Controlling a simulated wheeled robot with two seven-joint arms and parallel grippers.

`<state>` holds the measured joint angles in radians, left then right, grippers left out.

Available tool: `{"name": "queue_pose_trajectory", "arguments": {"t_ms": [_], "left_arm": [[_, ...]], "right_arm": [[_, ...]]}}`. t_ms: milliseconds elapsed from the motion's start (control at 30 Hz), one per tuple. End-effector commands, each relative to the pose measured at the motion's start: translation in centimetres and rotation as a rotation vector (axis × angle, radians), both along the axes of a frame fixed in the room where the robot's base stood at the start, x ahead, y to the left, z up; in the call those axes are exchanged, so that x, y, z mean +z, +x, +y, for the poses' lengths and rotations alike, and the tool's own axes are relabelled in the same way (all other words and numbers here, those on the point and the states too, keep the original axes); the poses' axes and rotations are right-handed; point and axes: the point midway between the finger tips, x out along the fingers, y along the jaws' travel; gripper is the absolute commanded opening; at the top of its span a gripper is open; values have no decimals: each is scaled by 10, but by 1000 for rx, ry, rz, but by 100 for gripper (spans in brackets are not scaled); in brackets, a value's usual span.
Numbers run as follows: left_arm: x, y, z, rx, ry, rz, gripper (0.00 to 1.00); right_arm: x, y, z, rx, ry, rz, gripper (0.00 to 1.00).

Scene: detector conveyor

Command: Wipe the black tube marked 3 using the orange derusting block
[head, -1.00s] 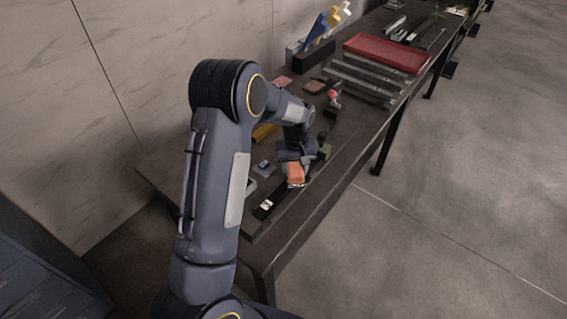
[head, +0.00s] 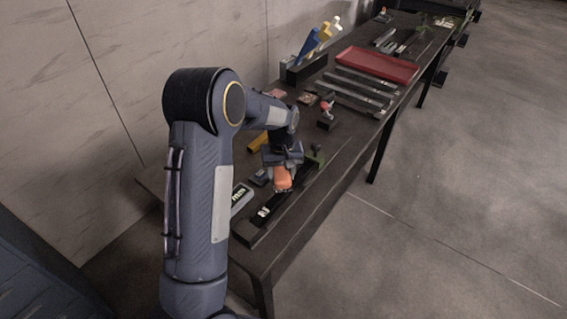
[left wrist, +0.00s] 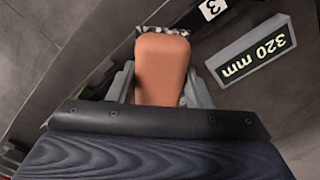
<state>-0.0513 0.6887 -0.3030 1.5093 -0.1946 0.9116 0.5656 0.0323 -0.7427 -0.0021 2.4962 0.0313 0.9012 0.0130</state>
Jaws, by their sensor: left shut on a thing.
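The orange derusting block (head: 282,180) is held in my left gripper (head: 282,174), low over the table. In the left wrist view the orange block (left wrist: 162,68) sits between the two fingers of the left gripper (left wrist: 160,84). The black tube (left wrist: 187,20) passes under the block's far end, with a white label 3 (left wrist: 212,8) beside it. A black-and-white speckled patch shows along that end; I cannot tell whether the block touches it. In the head view the black tube (head: 274,205) lies along the table's near part, partly hidden by block and gripper. My right gripper is out of view.
A grey block marked 320 mm (left wrist: 255,55) stands beside the tube. Farther back are a red-topped item (head: 327,108), grey bars (head: 358,92), a red tray (head: 375,64) and a rack with blue and yellow pieces (head: 307,62). The table's front edge is close to the tube.

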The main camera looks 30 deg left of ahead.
Motion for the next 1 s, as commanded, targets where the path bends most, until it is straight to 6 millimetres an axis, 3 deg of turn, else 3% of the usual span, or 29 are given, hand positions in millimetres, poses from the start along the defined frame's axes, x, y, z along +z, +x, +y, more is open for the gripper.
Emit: {"name": "queue_pose_trajectory", "arguments": {"t_ms": [100, 300, 867, 1000], "left_arm": [[15, -1, 2, 0, 0, -1, 24], [26, -3, 5, 0, 0, 0, 24], [25, -3, 4, -5, 0, 0, 24], [12, -15, -17, -116, 2, 5, 24]], "right_arm": [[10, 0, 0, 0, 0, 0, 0], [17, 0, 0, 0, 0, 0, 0], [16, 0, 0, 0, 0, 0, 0], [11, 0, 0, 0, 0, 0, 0]]}}
